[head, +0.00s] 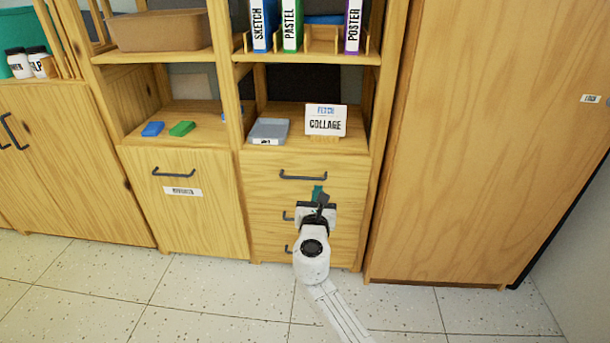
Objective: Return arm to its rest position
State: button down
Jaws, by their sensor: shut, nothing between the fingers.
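My gripper (319,194) is at the end of my white arm, in the lower middle of the head view. The arm reaches up from the bottom edge. The gripper is shut and empty, with dark fingers pointing at the drawer unit (265,180). It appears in front of the drawers, below the top drawer's handle (303,176). I cannot tell whether it touches the drawer front. My wrist hides parts of the lower drawers.
A cabinet door (193,220) is left of the drawers and a tall wooden cabinet (480,140) is right. Shelves above hold a COLLAGE sign (325,121), a grey tray (268,131), blue (152,129) and green (182,128) blocks, and books (292,25). The tiled floor (200,305) is clear.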

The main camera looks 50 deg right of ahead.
jog(key=shift+s+a, duration=0.1)
jog(key=shift+a, duration=0.05)
jog(key=s+a+f+m+g+y, duration=0.25)
jog(key=s+f+m, duration=0.25)
jog(key=s+m, duration=0.3)
jog(key=s+a+f+m+g+y, duration=0.2)
jog(key=s+f+m+g, duration=0.25)
jog(key=s+m, duration=0.35)
jog(key=s+a+f+m+g+y, duration=0.4)
jog(key=s+a+m+y, duration=0.6)
jog(key=s+a, duration=0.8)
notch_tip(320, 180, up, 29)
jog(key=t+p, duration=0.1)
jog(key=p, duration=3)
jog(key=shift+w+d, duration=0.3)
jog(key=shift+w, duration=0.05)
jog(key=shift+h, duration=0.25)
